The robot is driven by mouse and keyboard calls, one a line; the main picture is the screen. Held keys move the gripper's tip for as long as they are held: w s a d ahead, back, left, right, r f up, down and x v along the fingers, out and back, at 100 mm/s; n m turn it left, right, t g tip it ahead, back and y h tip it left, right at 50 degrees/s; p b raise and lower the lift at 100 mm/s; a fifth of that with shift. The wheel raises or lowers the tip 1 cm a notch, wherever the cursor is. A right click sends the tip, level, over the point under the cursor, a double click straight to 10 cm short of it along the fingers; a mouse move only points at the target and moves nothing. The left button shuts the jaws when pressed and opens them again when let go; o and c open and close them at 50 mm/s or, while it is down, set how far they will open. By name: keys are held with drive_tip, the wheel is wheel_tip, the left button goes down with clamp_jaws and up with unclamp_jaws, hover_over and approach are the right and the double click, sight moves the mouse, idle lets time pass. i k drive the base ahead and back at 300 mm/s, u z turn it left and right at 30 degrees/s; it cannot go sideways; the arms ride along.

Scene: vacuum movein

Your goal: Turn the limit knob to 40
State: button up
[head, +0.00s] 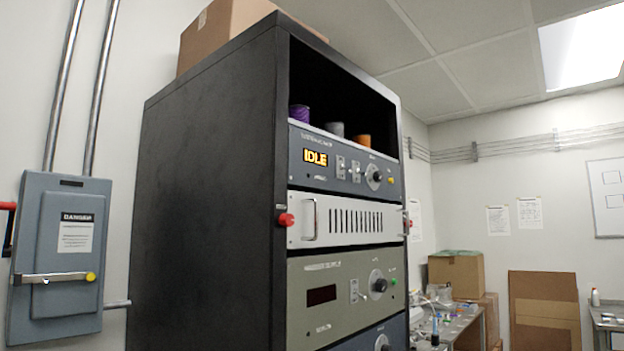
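A tall black rack (205,190) fills the middle of the head view and holds several stacked instrument units. The top unit (325,178) has a lit display (315,157) reading IDLE, small switches and a round dark knob (374,177) at its right. A grey-green unit (322,328) lower down has a dark display (321,295), a toggle switch and a round knob (378,282). A third knob (382,343) shows on the unit at the bottom edge. The knob labels and scales are too small to read, so I cannot tell which is the limit knob. My gripper is not in view.
A vented panel (335,240) with handles sits between the units, with red knobs (286,220) at the rack's sides. A grey electrical box (62,255) with a lever hangs on the left wall. A cluttered bench (448,325) and cardboard boxes (455,273) stand back right.

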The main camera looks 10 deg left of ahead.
sight(378, 177)
drive_tip(key=k, duration=0.5)
drive_tip(key=z, duration=1.3)
drive_tip(key=i, duration=0.7)
drive_tip(key=u, duration=1.5)
